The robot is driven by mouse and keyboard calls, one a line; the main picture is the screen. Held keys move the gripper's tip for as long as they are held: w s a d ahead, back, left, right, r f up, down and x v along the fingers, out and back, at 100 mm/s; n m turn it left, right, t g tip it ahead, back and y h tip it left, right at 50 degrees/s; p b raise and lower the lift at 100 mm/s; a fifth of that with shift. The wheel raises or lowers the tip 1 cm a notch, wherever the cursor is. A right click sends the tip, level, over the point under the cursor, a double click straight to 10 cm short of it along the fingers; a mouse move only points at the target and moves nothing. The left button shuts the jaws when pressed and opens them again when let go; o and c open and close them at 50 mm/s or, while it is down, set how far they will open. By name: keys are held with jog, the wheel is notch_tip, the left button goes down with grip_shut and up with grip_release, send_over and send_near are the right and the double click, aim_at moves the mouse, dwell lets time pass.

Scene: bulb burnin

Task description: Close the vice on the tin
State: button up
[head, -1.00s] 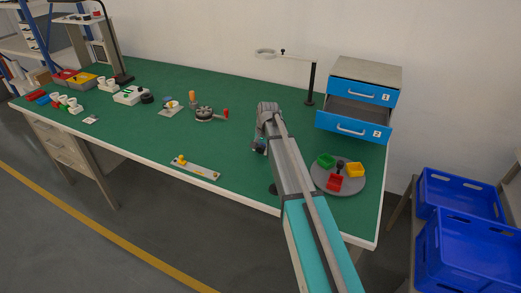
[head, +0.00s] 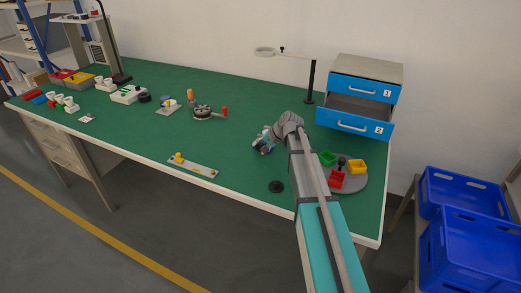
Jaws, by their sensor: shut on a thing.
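My gripper (head: 266,138) is low over the right half of the green bench, at the end of my grey arm. It is small and partly hidden by my wrist. I cannot make out the tin or the gap between the vice jaws.
A grey round tray (head: 354,185) with red, green and yellow bins stands right of my arm. A blue drawer unit (head: 355,108) has an open drawer. A black disc (head: 276,187) and a strip with a yellow knob (head: 193,167) lie near the front edge.

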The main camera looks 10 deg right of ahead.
dwell(0.3)
jog(key=o, duration=1.2)
jog(key=shift+c, duration=0.2)
jog(key=shift+r+h+p, duration=0.1)
jog(key=shift+h+p, duration=0.2)
jog(key=shift+p, duration=0.25)
